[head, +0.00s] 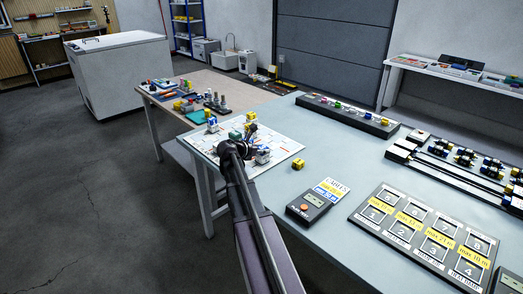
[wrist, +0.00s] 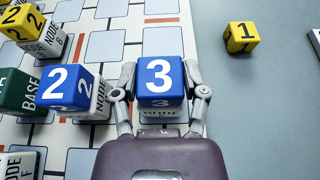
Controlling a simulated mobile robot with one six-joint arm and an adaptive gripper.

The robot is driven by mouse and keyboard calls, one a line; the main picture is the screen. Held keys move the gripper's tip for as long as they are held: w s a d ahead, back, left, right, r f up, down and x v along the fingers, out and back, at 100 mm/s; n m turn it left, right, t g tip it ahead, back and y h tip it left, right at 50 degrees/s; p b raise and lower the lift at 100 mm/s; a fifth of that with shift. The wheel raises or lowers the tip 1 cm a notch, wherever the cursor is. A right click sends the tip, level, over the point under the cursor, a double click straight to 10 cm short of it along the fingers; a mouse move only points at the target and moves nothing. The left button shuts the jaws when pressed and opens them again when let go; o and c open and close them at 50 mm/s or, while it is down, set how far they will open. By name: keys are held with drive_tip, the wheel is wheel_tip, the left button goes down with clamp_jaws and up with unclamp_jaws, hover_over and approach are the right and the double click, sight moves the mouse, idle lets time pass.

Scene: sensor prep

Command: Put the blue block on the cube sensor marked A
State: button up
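A blue block marked 3 (wrist: 161,78) sits on a white node block (wrist: 160,114) near the right edge of the white gridded board (wrist: 110,44). My gripper (wrist: 161,84) has one finger on each side of this blue block. No clear gap shows, but I cannot tell whether the fingers press on it. A second blue block marked 2 (wrist: 62,88) sits to the left on another white block (wrist: 97,102). No letter A is legible on any block in either view. In the head view my gripper (head: 249,150) is low over the board.
A dark meter (head: 309,205) and numbered tray (head: 352,213) are on the right.

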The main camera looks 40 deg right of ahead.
drive_tip(key=shift+o, duration=1.1)
drive_tip(key=shift+r, duration=0.2)
drive_tip(key=w+p+v, duration=0.1)
drive_tip(key=p+v, duration=0.4)
drive_tip(key=v, duration=0.6)
drive_tip(key=shift+s+a+r, duration=0.2)
drive_tip(key=shift+s+a, duration=0.2)
drive_tip(key=shift+s, duration=0.1)
drive_tip(key=s+a+f+m+y, duration=0.3)
drive_tip(key=s+a+m+y, duration=0.1)
drive_tip(key=a, duration=0.7)
drive_tip(key=s+a+f+m+y, duration=0.4)
drive_tip(key=a+m, duration=0.4)
drive_tip(key=a, duration=0.2)
drive_tip(key=s+a+f+m+g+y, duration=0.1)
drive_tip(key=s+a+f+m+y, duration=0.3)
drive_tip(key=s+a+m, duration=0.3)
drive_tip(key=s+a+y, duration=0.1)
drive_tip(key=a, duration=0.3)
drive_tip(key=shift+a+f+y, duration=0.25)
drive_tip(key=shift+a+y, duration=0.05)
